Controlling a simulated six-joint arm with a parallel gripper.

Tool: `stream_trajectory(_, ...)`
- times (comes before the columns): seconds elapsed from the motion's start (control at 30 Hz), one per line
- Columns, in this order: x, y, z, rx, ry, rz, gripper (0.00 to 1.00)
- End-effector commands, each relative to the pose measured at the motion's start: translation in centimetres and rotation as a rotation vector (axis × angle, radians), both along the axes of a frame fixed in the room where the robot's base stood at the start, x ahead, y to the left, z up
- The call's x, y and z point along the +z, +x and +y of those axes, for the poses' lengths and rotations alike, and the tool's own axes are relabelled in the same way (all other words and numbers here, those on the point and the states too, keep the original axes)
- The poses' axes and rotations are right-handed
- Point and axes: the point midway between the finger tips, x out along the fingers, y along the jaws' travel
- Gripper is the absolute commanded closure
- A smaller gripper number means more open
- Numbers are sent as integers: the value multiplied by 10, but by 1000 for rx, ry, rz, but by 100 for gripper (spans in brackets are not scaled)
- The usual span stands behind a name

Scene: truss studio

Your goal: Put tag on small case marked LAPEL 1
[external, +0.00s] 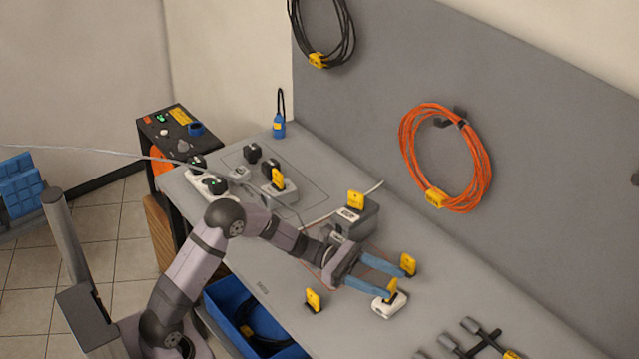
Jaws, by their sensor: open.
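My gripper (394,281) reaches right over the bench with its two blue fingers spread. A small white case (396,307) lies by the tip of its nearer finger, with a yellow tag (391,288) upright on or just behind it; I cannot tell whether they touch. Another yellow tag (408,263) stands by the tip of the farther finger. A third yellow tag (313,299) stands on the bench left of the white case. No marking reading LAPEL 1 is legible at this size.
A grey case (362,222) with a yellow tag (355,200) stands behind my gripper. Dark and white adapters (253,153) and cables occupy the bench's left end. Dark clamps (470,327) lie at the front right. A blue bin (226,300) sits below the edge.

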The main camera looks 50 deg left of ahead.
Motion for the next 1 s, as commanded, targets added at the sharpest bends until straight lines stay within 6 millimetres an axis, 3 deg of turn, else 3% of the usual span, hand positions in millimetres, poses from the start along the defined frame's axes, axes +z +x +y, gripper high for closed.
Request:
stream_trajectory(0.2, 0, -14, 36, 3, -1, -1, 46)
stream_trajectory(0.4, 0, -22, 54, 1, -1, 0, 46)
stream_trajectory(1.0, 0, -25, 59, 0, 0, 0, 46)
